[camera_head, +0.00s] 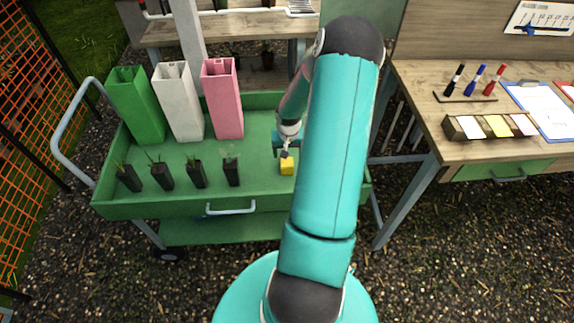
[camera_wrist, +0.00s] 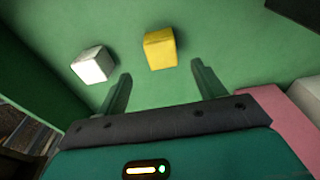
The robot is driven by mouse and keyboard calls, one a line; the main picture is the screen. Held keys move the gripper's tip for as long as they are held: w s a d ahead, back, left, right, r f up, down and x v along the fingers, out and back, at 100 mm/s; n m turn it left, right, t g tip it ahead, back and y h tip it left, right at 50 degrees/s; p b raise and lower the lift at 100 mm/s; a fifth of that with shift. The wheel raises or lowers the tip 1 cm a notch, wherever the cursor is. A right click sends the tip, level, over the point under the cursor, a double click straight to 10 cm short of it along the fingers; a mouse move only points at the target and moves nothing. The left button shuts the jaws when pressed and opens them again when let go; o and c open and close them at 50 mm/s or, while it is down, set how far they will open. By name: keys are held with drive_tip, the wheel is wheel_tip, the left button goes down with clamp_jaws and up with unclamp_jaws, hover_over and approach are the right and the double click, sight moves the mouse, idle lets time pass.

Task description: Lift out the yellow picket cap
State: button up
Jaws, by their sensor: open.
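The yellow picket cap (camera_head: 287,168) is a small block on the floor of the green cart tray (camera_head: 262,203). In the wrist view the yellow cap (camera_wrist: 160,48) lies just ahead of the fingertips, between their lines. My gripper (camera_head: 286,153) is close above it in the head view. In the wrist view my gripper (camera_wrist: 162,72) is open, its two fingers apart with nothing held. A white cap (camera_wrist: 92,64) sits to the left of the yellow one in the wrist view. I cannot make it out in the head view.
Green (camera_head: 137,105), white (camera_head: 178,102) and pink (camera_head: 222,98) tall tubes stand at the tray's back left. Several small dark seedling pots (camera_head: 195,174) stand along its front. A wooden table (camera_head: 425,115) with markers and clipboards is at right.

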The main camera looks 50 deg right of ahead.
sight(287, 162)
drive_tip(key=f, duration=0.6)
drive_tip(key=w+f, duration=0.1)
drive_tip(key=f, duration=0.2)
drive_tip(key=shift+d+f, duration=0.15)
drive_tip(key=shift+d, duration=0.2)
drive_tip(key=shift+c, duration=0.4)
drive_tip(key=c, duration=1)
